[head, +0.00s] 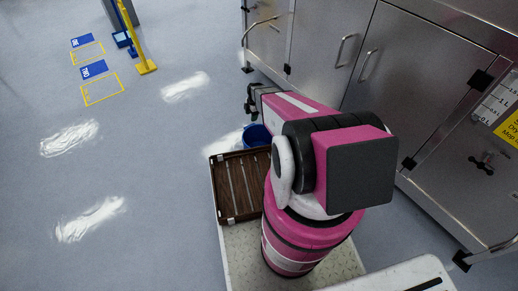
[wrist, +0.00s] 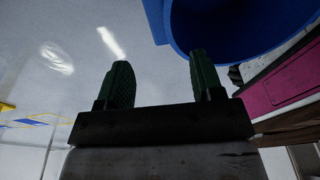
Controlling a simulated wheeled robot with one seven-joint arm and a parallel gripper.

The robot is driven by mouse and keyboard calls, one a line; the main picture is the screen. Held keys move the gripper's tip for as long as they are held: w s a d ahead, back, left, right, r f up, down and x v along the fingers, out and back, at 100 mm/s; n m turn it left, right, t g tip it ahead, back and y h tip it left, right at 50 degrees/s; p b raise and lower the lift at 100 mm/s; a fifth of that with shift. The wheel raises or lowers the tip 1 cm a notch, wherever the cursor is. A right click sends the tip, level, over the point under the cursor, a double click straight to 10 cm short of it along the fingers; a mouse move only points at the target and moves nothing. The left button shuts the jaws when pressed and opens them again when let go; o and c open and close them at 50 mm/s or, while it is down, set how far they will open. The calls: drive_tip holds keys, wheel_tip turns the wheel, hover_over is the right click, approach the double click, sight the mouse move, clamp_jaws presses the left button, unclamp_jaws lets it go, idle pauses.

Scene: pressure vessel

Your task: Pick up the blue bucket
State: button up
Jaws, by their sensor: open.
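The blue bucket (head: 257,135) stands on the floor just beyond the wooden tray on my base, partly hidden by my arm in the head view. In the wrist view the blue bucket (wrist: 225,47) is large at the upper right, with its round opening in view. My gripper (wrist: 162,75) is open, its two dark green fingers apart with nothing between them. The right finger overlaps the bucket's lower edge in the picture; I cannot tell whether it touches. In the head view my gripper (head: 250,102) is small, close above and beside the bucket.
Steel cabinets (head: 400,80) with handles stand along the right. A wooden slatted tray (head: 238,187) sits on my base. A yellow post (head: 133,35) stands at the upper left, near blue and yellow floor markings (head: 95,72). The floor on the left is clear.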

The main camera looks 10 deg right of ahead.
sight(250, 126)
drive_tip(key=f, duration=0.3)
drive_tip(key=a+f, duration=0.1)
drive_tip(key=f, duration=0.7)
drive_tip(key=shift+s+a, duration=0.15)
drive_tip(key=shift+a, duration=0.05)
drive_tip(key=c, duration=1.1)
clamp_jaws()
drive_tip(key=shift+r, duration=0.15)
